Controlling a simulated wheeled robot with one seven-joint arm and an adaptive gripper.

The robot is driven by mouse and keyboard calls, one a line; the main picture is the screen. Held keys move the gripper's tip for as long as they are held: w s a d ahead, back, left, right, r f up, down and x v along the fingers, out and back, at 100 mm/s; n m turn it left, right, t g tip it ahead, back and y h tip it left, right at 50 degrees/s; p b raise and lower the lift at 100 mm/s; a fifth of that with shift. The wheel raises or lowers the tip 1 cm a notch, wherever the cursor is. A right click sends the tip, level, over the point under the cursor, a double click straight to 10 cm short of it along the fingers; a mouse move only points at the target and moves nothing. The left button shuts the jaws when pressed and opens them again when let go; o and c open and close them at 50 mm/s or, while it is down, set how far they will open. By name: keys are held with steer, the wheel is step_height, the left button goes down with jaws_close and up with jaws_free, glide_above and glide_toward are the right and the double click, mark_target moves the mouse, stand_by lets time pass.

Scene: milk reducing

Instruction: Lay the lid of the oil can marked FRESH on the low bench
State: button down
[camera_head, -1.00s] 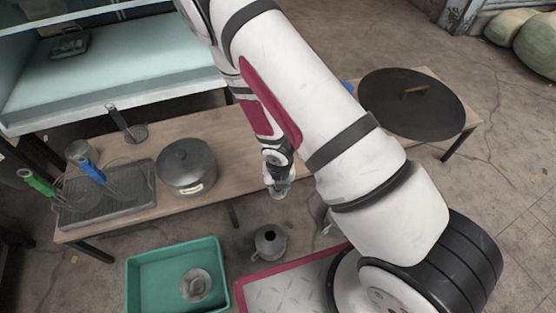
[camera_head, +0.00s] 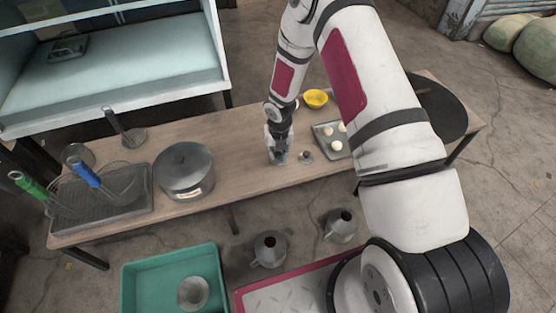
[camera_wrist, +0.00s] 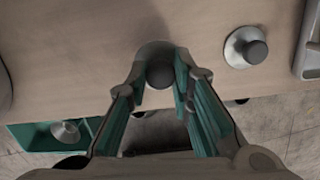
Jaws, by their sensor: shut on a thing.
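My gripper (camera_head: 277,155) is over the low bench (camera_head: 232,150), between the lidded pot and the other lid. In the wrist view its fingers are closed around the dark knob of a grey lid (camera_wrist: 160,74). I cannot tell whether this lid touches the bench top. Another grey lid (camera_head: 306,157) with a dark knob lies on the bench just right of the gripper; it also shows in the wrist view (camera_wrist: 246,46). Two grey oil cans (camera_head: 270,249) (camera_head: 341,224) stand on the floor in front of the bench, the left one visibly open on top. No FRESH mark is readable.
The bench also carries the lidded pot (camera_head: 184,170), a dark rack with strainers (camera_head: 105,205), a tray of pale balls (camera_head: 325,142), a yellow bowl (camera_head: 316,98) and a large dark round lid (camera_head: 445,112). A green bin (camera_head: 140,275) stands on the floor.

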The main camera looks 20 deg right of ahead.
mark_target(278, 157)
steer(key=shift+f+b, duration=0.75)
steer(key=shift+f, duration=1.05)
steer(key=shift+f, duration=0.15)
steer(key=c, duration=1.4)
jaws_free()
